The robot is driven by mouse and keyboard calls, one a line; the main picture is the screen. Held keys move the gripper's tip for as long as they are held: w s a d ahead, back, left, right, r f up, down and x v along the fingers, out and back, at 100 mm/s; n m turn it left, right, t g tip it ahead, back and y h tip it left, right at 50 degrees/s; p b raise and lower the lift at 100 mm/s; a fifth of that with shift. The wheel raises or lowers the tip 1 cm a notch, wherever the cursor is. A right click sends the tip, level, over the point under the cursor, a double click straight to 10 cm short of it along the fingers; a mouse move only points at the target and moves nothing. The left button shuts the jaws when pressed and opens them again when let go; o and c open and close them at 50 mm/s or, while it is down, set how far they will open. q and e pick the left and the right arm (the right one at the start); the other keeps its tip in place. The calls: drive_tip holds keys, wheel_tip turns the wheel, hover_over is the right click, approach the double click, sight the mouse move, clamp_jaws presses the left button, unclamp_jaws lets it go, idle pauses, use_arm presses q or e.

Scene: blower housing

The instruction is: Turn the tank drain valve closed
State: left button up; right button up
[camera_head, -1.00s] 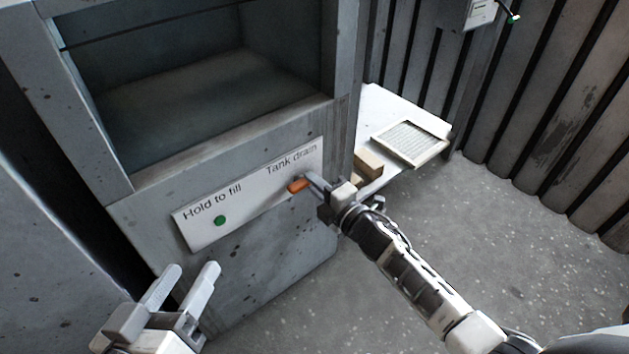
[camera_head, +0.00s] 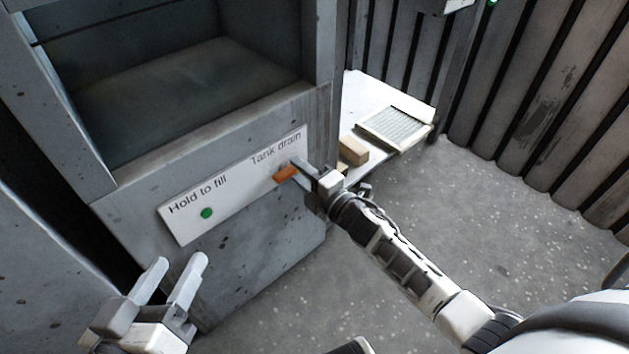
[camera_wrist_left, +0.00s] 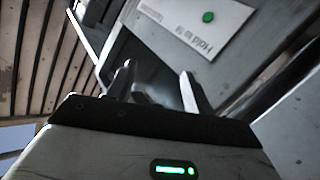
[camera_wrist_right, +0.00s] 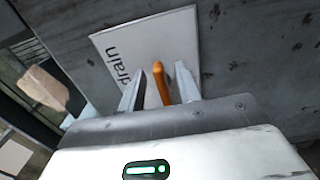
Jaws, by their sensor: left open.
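The orange tank drain valve handle (camera_head: 286,173) sits on the white label panel (camera_head: 186,216) under the words "Tank drain". My right gripper (camera_head: 303,170) is at the handle from the right. In the right wrist view the handle (camera_wrist_right: 161,84) stands between my right gripper's two fingers (camera_wrist_right: 161,88), with a narrow gap visible on each side; whether either finger touches it is unclear. My left gripper (camera_head: 178,272) is open and empty at the lower left, apart from the panel. Its fingers also show in the left wrist view (camera_wrist_left: 155,85).
A green button (camera_head: 207,213) is on the panel under "Hold to fill". The grey tank housing (camera_head: 240,250) carries the panel. A low white bench (camera_head: 367,92) with a framed filter (camera_head: 395,127) and a cardboard box (camera_head: 353,151) stands behind right. The floor at right is clear.

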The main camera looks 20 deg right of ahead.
use_arm(q)
drive_tip(key=p, duration=0.1)
drive_tip(key=a+f+m+g+y+p, duration=0.1)
drive_tip(key=p, duration=0.1)
drive_tip(key=shift+s+f, duration=0.15)
drive_tip(key=shift+s, duration=0.15)
use_arm(e)
drive_tip(key=v, duration=1.5)
drive_tip(key=shift+s+d, duration=0.2)
drive_tip(key=shift+s, duration=0.15)
